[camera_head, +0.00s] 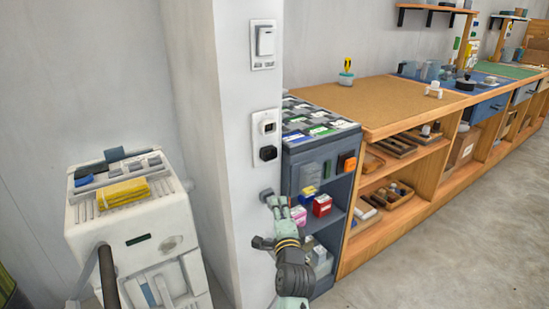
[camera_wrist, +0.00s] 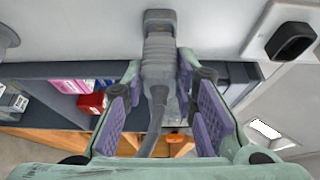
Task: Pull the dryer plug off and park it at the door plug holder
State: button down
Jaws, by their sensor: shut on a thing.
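My gripper (camera_head: 276,203) is shut on a grey plug (camera_wrist: 158,62), with its pads on either side of the plug in the wrist view. The plug's cord (camera_wrist: 155,125) runs down between the fingers. The plug's far end meets a small grey wall piece (camera_wrist: 159,17), which also shows in the head view (camera_head: 266,194) on the white pillar; I cannot tell how deep it sits in it. Above, a white socket plate (camera_head: 265,125) carries a black block (camera_head: 268,153), also seen in the wrist view (camera_wrist: 290,41).
A grey shelf unit (camera_head: 325,165) with small boxes stands close to the right of my gripper. Beyond it runs a wooden bench (camera_head: 390,105). The floor (camera_head: 450,240) at the right is clear.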

jog(key=shift+w+a, duration=0.6)
jog(key=shift+w, duration=0.2)
dwell(0.4)
jog(key=c, duration=1.2)
grip_release()
jog(key=shift+s+d+p, duration=0.25)
jog(key=shift+s+p, duration=0.05)
jog(key=shift+s, duration=1)
jog(key=shift+s+d+p, duration=0.25)
jog(key=shift+s+p, duration=0.1)
jog(key=shift+s, duration=1)
jog(key=shift+s+d+p, duration=0.25)
jog(key=shift+s+p, duration=0.05)
jog(key=shift+s, duration=1)
